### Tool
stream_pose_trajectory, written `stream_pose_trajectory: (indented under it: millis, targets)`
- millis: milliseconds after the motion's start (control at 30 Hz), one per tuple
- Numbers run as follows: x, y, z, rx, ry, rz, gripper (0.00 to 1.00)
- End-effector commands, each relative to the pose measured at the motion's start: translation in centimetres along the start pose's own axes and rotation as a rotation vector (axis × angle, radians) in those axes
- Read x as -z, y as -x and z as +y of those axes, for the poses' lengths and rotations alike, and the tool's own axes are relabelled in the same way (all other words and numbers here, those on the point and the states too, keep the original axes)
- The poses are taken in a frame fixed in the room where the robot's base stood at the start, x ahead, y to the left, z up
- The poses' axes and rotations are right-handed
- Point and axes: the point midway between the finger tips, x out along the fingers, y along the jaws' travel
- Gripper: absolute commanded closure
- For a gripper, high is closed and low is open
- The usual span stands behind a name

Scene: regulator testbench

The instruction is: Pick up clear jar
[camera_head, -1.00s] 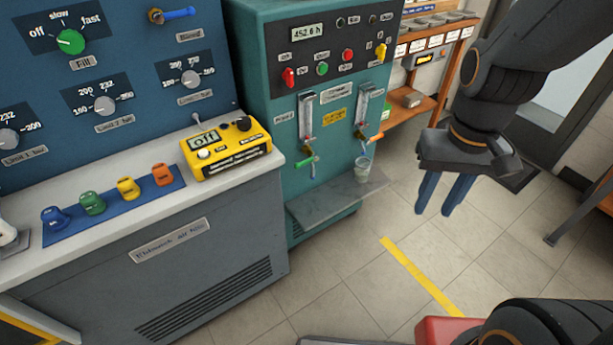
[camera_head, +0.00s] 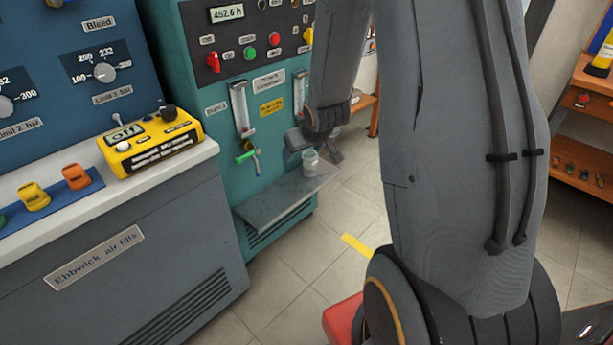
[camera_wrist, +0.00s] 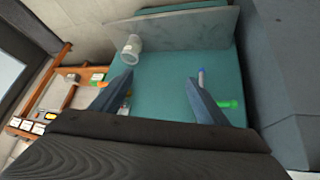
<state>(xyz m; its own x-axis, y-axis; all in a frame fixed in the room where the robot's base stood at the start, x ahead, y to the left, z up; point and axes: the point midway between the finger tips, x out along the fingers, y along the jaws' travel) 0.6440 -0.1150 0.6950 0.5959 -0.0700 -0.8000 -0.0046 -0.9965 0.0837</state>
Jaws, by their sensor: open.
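The clear jar (camera_head: 311,161) stands upright on the grey shelf (camera_head: 270,205) at the front of the teal machine, near the shelf's right end. In the wrist view the jar (camera_wrist: 131,50) is beyond and left of my left fingertip, with the shelf (camera_wrist: 185,32) behind it.
A green-handled tap (camera_head: 247,157) juts from the teal machine left of the jar. A yellow control box (camera_head: 152,142) and several coloured blocks sit on the left bench. An orange shelf unit (camera_head: 585,135) stands at the right. Open tiled floor lies in front.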

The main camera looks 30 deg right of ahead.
Motion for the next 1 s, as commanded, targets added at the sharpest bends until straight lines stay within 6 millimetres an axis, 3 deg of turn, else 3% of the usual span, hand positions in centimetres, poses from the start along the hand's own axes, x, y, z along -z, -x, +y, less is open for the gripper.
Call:
stream_pose_trajectory:
  millis: [33,100,300,400,533,733,867,1000]
  targets:
    - [-0.3,-4.5,1.2,-0.001,-0.002,0.062,0.32]
    - [0.3,-8.6,2.6,0.002,0.002,0.165,0.32]
    - [0.1,-18.3,6.2,0.025,-0.002,0.463,0.32]
    - [-0.8,-21.6,7.5,0.041,-0.013,0.606,0.32]
    - [-2.3,-24.1,8.8,0.057,-0.031,0.754,0.32]
    - [-4.2,-25.5,9.8,0.072,-0.054,0.896,0.32]
    - [-4.2,-25.8,10.0,0.076,-0.058,0.932,0.32]
    - [-3.0,-26.5,10.0,0.077,-0.057,0.937,0.32]
